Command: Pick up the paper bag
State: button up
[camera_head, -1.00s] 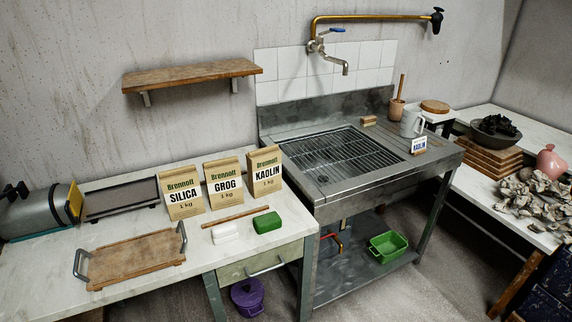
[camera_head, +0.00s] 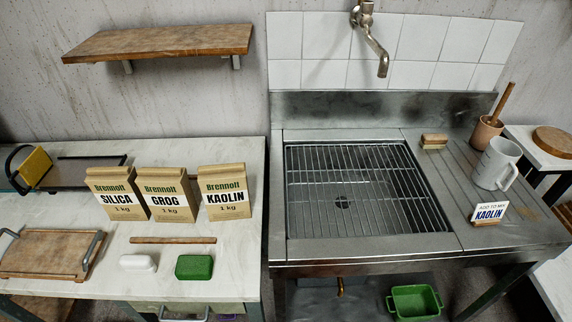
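Three brown paper bags stand upright in a row on the white worktop, left of the sink. The left bag (camera_head: 117,193) reads SILICA, the middle bag (camera_head: 167,194) reads GROG, and the right bag (camera_head: 224,191) reads KAOLIN. Each is marked Brennoit and 1 kg. SILICA and GROG stand almost side by side, with a wider gap before KAOLIN. A small sign (camera_head: 490,212) reading "ADD TO MIX KAOLIN" stands on the right of the sink unit. My gripper is not in view.
A wooden stick (camera_head: 173,240), white block (camera_head: 138,263) and green block (camera_head: 194,267) lie in front of the bags. A handled wooden tray (camera_head: 45,253) lies left. A metal sink with rack (camera_head: 360,190), grey jug (camera_head: 496,163) and pink pot (camera_head: 486,132) are right. A shelf (camera_head: 158,42) hangs above.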

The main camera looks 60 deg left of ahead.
aim_at(224, 188)
jog(key=i, duration=1.3)
jog(key=u, duration=4.25)
jog(key=i, duration=0.5)
jog(key=u, duration=0.05)
